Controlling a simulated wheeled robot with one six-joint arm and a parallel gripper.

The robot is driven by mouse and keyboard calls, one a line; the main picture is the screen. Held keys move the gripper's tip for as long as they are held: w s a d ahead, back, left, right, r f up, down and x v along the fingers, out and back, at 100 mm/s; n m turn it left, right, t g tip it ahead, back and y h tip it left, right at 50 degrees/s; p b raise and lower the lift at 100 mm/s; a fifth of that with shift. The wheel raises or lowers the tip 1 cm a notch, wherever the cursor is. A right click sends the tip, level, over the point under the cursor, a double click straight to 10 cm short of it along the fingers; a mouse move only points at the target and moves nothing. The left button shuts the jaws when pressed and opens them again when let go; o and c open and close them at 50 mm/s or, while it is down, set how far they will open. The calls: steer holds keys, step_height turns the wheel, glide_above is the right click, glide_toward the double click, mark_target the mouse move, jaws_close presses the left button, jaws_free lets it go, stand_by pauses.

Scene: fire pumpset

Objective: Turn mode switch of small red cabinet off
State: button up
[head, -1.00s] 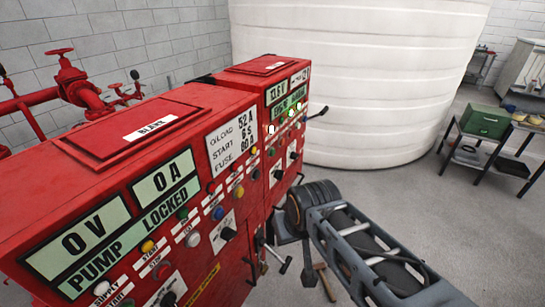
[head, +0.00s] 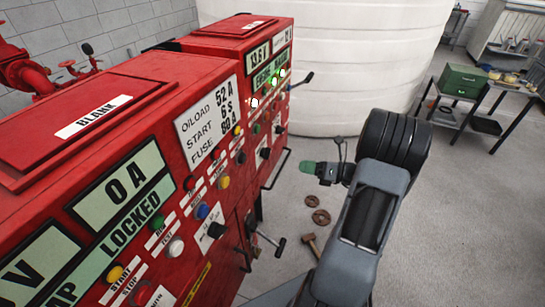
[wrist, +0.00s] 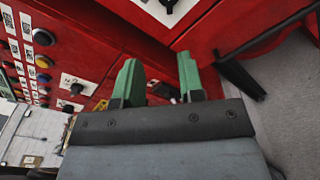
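The small red cabinet (head: 230,28) stands behind the larger one. Its front carries lit lamps, small buttons and a black rotary switch (head: 265,153) on a pale plate, probably the mode switch. Its pointer position is too small to read. My gripper (head: 307,167) is to the right of the cabinet front and apart from it, with green fingertips toward it. In the wrist view my gripper (wrist: 158,78) is open and empty between two green fingers. A black knob on a white plate (wrist: 168,6) is partly cut off at the top edge there; I cannot tell which switch it is.
The large red cabinet (head: 110,110) fills the left, with its own black switch (head: 216,230). Levers (head: 270,243) jut from the fronts. A white tank (head: 320,70) stands behind. A hammer (head: 311,246) and rings (head: 321,216) lie on the floor.

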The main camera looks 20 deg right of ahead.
mark_target(266, 153)
steer(key=w+a+m+t+p, duration=0.1)
steer(key=w+a+p, duration=0.1)
steer(key=w+a, duration=0.5)
steer(key=w, duration=0.3)
steer(key=shift+a+f+m+h+p, duration=0.25)
steer(key=shift+f+m+h+p, duration=0.05)
steer(key=shift+m, duration=0.1)
jaws_close()
